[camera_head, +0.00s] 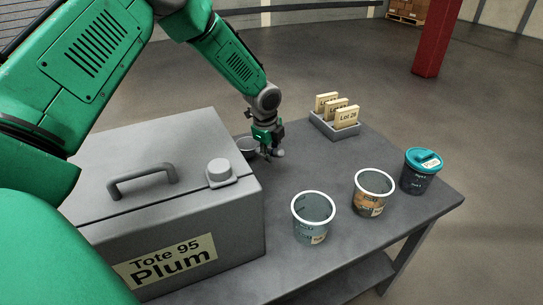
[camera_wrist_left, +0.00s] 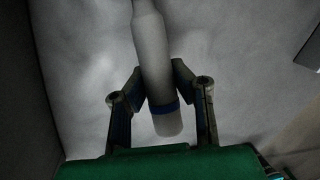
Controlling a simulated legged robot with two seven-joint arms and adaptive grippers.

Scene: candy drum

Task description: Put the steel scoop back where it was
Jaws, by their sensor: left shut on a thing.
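My left gripper (camera_head: 267,150) is low over the back of the grey table, just right of the big grey tote. In the left wrist view my left gripper (camera_wrist_left: 157,90) is shut on the pale grey handle of the steel scoop (camera_wrist_left: 154,50), which has a blue band near its end. In the head view the scoop's round bowl (camera_head: 246,144) shows left of the fingers, partly behind the tote's edge. Whether the scoop touches the table I cannot tell. My right gripper is not in view.
The tote (camera_head: 190,200) labelled "Tote 95 Plum" has a lid handle and knob. A white-rimmed teal tub (camera_head: 314,220), a tub with orange contents (camera_head: 373,193) and a teal-lidded tub (camera_head: 420,172) stand at the right. A card holder (camera_head: 334,122) stands at the back. The table (camera_head: 290,270) is bare between them.

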